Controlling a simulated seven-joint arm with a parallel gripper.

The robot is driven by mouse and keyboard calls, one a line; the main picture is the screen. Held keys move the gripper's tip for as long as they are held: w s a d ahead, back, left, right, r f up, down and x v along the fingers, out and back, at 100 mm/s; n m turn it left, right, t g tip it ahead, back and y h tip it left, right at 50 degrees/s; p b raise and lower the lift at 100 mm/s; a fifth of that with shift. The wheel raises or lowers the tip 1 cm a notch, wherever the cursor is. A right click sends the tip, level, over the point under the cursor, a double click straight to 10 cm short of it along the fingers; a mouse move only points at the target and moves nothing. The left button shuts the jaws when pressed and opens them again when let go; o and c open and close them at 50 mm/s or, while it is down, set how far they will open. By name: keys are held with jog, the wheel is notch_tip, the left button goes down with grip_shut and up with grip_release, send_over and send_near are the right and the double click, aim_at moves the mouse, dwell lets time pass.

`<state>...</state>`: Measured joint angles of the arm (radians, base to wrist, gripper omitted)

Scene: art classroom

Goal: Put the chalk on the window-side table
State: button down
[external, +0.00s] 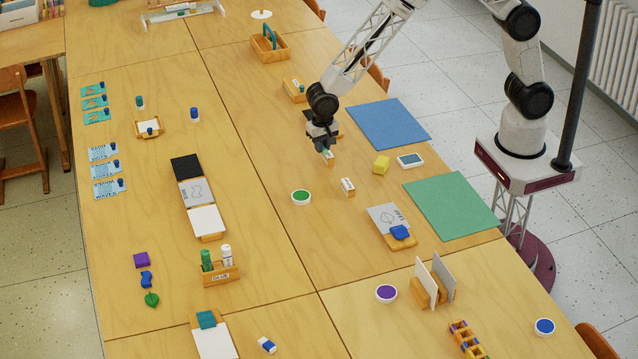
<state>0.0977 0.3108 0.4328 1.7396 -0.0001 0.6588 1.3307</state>
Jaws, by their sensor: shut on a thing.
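My gripper (326,153) is pointing down, low over the right-hand table (262,135), the row on the radiator side. It is shut on a small pale piece (328,158) with a greenish part. The piece is mostly hidden by the fingers, and I cannot tell for sure that it is the chalk. I cannot tell whether it touches the table. A small white item with a dark label (347,187) lies just in front of the gripper. No other chalk can be made out clearly.
A green-topped round tub (301,196), a yellow block (381,164) and a white-framed device (411,160) are near the gripper. A blue mat (389,123) and green mat (451,205) lie to the right. A wooden box (295,90) stands behind. Bare wood lies left of the gripper.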

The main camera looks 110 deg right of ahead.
jog(key=d, duration=1.5)
jog(key=shift+s, duration=0.25)
jog(key=s+d, duration=0.1)
jog(key=d, duration=0.3)
jog(key=s+d, duration=0.1)
jog(key=d, duration=0.4)
jog(key=s+d, duration=0.1)
jog(key=d, duration=0.4)
jog(key=shift+s+d, duration=0.15)
jog(key=shift+d, duration=0.1)
send_over(261, 115)
jog(key=shift+a+f, duration=0.2)
jog(key=shift+f, duration=0.55)
jog(key=shift+f, duration=0.15)
jog(key=shift+f, duration=1.6)
jog(key=shift+f, duration=0.15)
